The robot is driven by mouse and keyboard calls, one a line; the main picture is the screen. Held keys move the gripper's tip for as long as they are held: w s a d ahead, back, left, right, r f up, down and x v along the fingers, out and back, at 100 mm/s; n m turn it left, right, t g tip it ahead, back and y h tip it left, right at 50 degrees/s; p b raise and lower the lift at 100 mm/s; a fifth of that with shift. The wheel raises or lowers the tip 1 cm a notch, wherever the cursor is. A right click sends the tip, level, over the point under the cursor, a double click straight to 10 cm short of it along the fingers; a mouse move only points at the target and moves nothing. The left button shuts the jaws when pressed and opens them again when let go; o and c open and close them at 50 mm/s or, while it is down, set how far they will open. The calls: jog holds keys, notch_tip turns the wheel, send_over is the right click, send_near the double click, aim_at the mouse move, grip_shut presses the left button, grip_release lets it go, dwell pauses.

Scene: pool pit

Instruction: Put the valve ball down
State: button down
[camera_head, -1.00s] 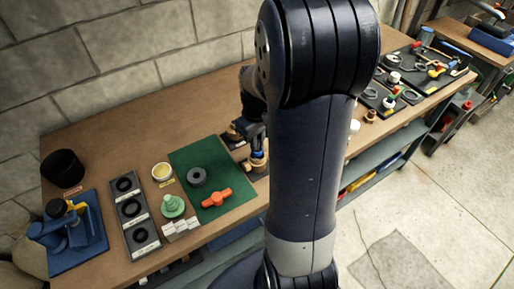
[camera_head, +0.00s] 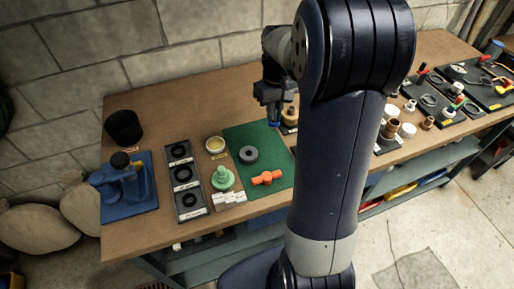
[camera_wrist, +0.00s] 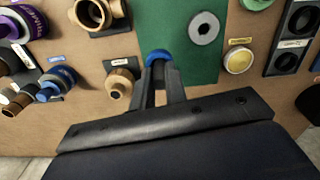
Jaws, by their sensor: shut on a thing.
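My gripper (camera_head: 273,112) hangs over the back right part of the green mat (camera_head: 240,138) in the head view. It is shut on a blue rounded thing, taken to be the valve ball (camera_wrist: 158,57), of which only an edge shows between the fingertips in the wrist view. In the head view it is a small blue spot (camera_head: 277,124) below the fingers. It appears held above the mat; the exact height cannot be told. On the mat lie a grey ring (camera_head: 248,155) and an orange valve handle part (camera_head: 266,178).
Left of the mat stand a yellow dish (camera_head: 215,145), a green stepped part (camera_head: 223,178), a black ring tray (camera_head: 187,207) and a blue fixture (camera_head: 125,185). Brass fittings (camera_wrist: 120,85) stand beside the mat. The mat's middle front has bare room.

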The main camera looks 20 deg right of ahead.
notch_tip(320, 180, down, 9)
jog(key=shift+d+r+p, duration=0.1)
jog(key=shift+p, duration=0.3)
jog(key=shift+f, duration=0.3)
jog(key=c, duration=1.4)
grip_release()
jog(key=shift+r, duration=0.1)
jog(key=shift+c, duration=0.2)
notch_tip(320, 180, up, 12)
jog(key=shift+r+b, duration=0.2)
jog(key=shift+b, duration=0.15)
